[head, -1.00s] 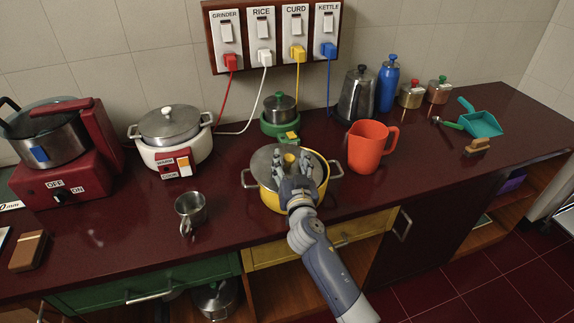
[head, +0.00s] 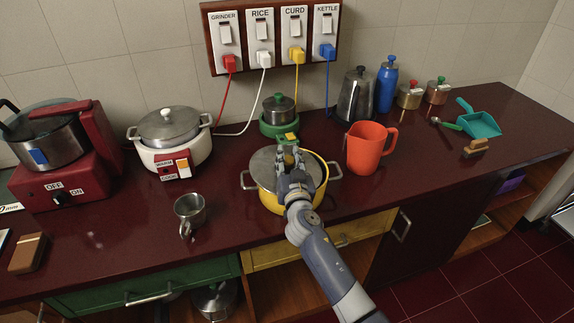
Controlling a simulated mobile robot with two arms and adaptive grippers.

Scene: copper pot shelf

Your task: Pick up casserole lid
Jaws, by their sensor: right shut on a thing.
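The casserole is a yellow pot (head: 275,201) with metal side handles, standing on the dark red counter. My left gripper is not in view.
An orange jug (head: 368,148) stands close on the right. A small green-based pot (head: 278,115) is just behind. A metal cup (head: 190,212) and a white rice cooker (head: 170,140) stand on the left.

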